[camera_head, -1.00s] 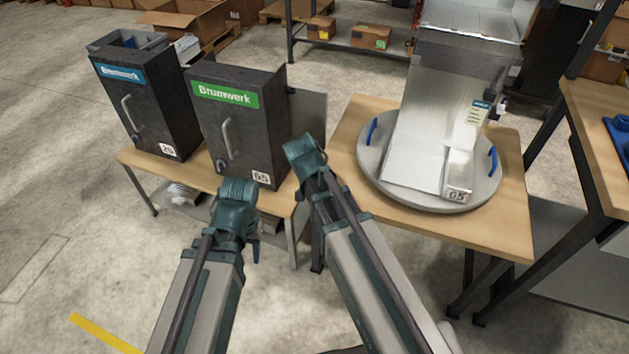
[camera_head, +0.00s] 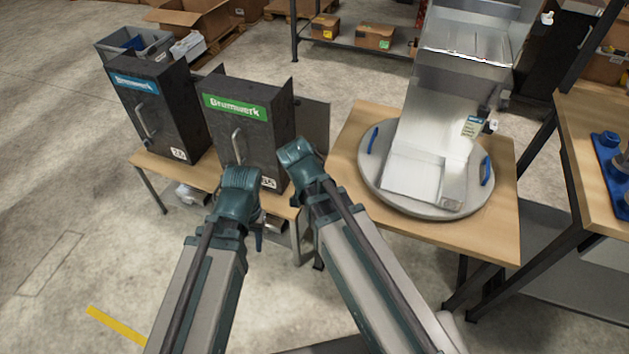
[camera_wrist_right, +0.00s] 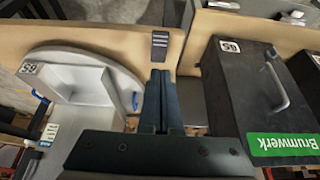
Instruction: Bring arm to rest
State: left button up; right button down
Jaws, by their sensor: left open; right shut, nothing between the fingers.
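My left arm reaches in from the left in the head view, and its gripper (camera_head: 258,238) hangs below the teal wrist, small and partly hidden. It is open, in front of the green-labelled dispenser (camera_head: 250,145) and apart from it as far as I can see. My right arm's wrist (camera_head: 300,165) is between that dispenser and the round turntable. Its fingers are hidden in the head view. In the right wrist view, my right gripper (camera_wrist_right: 164,75) has its fingers together with nothing between them, over the gap between turntable and dispenser.
A blue-labelled black dispenser (camera_head: 158,115) stands at left on the same table (camera_head: 150,160). A metal dispenser (camera_head: 425,140) stands on the grey turntable (camera_head: 390,205) with blue handles, on another wooden table (camera_head: 490,235). Open floor lies at front left.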

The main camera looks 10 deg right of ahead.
jog(key=s+a+r+n+g+y+p, duration=0.1)
jog(key=s+a+r+n+g+p, duration=0.1)
jog(key=s+a+n+g+p, duration=0.2)
jog(key=s+a+n+p, duration=0.1)
jog(key=s+a+n, duration=0.2)
jog(key=s+n, duration=0.3)
jog(key=shift+s+r+n+g+y, duration=0.3)
jog(key=shift+s+r+y, duration=0.1)
jog(key=shift+s, duration=1.3)
